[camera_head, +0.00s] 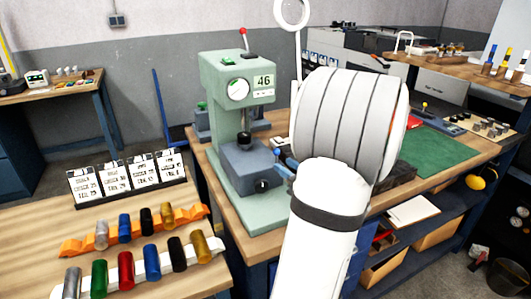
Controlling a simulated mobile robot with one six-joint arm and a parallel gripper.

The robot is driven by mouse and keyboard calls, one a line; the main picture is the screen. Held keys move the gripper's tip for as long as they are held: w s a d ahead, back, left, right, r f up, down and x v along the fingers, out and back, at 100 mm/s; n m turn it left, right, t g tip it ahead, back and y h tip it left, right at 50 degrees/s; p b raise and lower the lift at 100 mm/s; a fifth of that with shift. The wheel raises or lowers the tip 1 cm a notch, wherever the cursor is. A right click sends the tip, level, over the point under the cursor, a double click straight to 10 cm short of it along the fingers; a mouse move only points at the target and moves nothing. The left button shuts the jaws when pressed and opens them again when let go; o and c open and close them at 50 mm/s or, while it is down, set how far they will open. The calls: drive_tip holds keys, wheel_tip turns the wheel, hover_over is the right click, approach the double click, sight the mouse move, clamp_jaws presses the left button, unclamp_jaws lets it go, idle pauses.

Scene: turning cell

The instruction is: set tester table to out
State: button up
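The green tester (235,95) stands on the wooden bench, with a round dial, a display reading 46 and a red-knobbed lever on top. Its grey-blue table (248,168) sits low at the front under a dark spindle, with a black knob on its face. I cannot tell from this angle whether the table is in or out. My white and grey arm fills the middle right and hides most of my gripper. Small blue and dark parts show between the arm and the table's right side. I cannot tell whether they are my fingertips or whether they touch the table.
A front table holds an orange rack (135,232) and a white rack (140,274) with several coloured cylinders, beside label cards (128,178). A green mat (437,150) lies on the bench at right. A shelf with small items is at the upper right.

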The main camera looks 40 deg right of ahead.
sight(272, 159)
drive_tip(key=shift+w+d, duration=0.2)
drive_tip(key=shift+d, duration=0.1)
drive_tip(key=w, duration=0.4)
drive_tip(key=w+p, duration=0.1)
drive_tip(key=w, duration=0.2)
drive_tip(key=shift+d, duration=0.35)
clamp_jaws()
